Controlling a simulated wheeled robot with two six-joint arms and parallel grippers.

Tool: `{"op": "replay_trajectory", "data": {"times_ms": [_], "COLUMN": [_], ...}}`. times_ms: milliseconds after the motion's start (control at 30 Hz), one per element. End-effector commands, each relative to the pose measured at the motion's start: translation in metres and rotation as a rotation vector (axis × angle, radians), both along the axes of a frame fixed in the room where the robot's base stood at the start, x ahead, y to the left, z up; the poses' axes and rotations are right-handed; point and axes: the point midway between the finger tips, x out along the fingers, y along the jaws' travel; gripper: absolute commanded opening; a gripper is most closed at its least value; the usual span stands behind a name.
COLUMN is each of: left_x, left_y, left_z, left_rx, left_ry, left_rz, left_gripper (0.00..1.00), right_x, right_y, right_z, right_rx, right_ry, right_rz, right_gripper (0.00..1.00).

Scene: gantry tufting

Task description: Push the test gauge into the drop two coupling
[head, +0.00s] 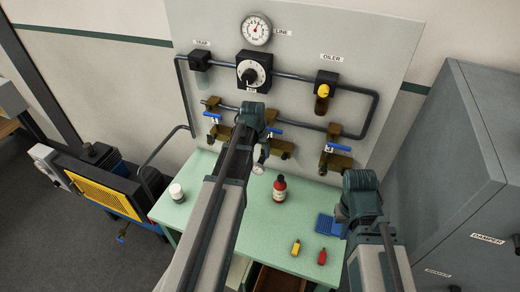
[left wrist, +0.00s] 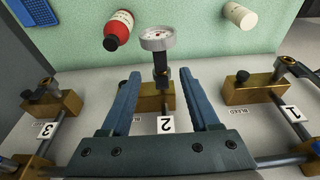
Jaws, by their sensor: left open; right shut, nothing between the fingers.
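The test gauge (left wrist: 158,40) is a round white-faced dial on a dark stem. Its stem end meets the brass drop two coupling block (left wrist: 152,103), behind the tag marked 2 (left wrist: 165,125); I cannot tell how deep it sits. My left gripper (left wrist: 158,78) is open, with one finger on each side of the stem and a gap at both sides. In the head view the gauge (head: 259,168) shows beside my left arm, which hides part of drop two (head: 280,152). My right gripper (head: 345,211) is shut and empty, above the bench's right side.
Drop one (left wrist: 258,90) and drop three (left wrist: 52,103) stand either side. A grey cabinet (head: 455,160) is at right.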

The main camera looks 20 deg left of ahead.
Motion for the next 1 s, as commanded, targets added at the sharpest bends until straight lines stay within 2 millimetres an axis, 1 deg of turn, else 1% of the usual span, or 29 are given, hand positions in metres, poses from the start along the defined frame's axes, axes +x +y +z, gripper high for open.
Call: {"op": "replay_trajectory", "data": {"times_ms": [33, 200, 333, 467, 1000], "left_x": [-0.003, -0.009, -0.012, -0.014, -0.014], "left_y": [0.0, -0.001, -0.001, -0.001, -0.001], "left_z": [0.016, 0.041, 0.053, 0.058, 0.056], "left_rx": [0.0, 0.0, 0.0, 0.0, 0.0], "left_ry": [0.0, 0.0, 0.0, 0.0, 0.0], "left_rz": [0.0, 0.0, 0.0, 0.0, -0.001], "left_gripper": [0.62, 0.62, 0.62, 0.62, 0.62], "right_x": [0.0, 0.0, 0.0, -0.001, -0.001], "right_y": [0.0, 0.0, 0.0, 0.0, 0.0], "right_z": [0.016, 0.041, 0.053, 0.058, 0.056], "right_rx": [0.0, -0.001, 0.0, 0.0, 0.0], "right_ry": [0.001, 0.002, 0.002, 0.002, 0.001], "right_rz": [0.001, 0.003, -0.003, -0.006, -0.007], "right_gripper": [0.0, 0.0, 0.0, 0.0, 0.0]}}
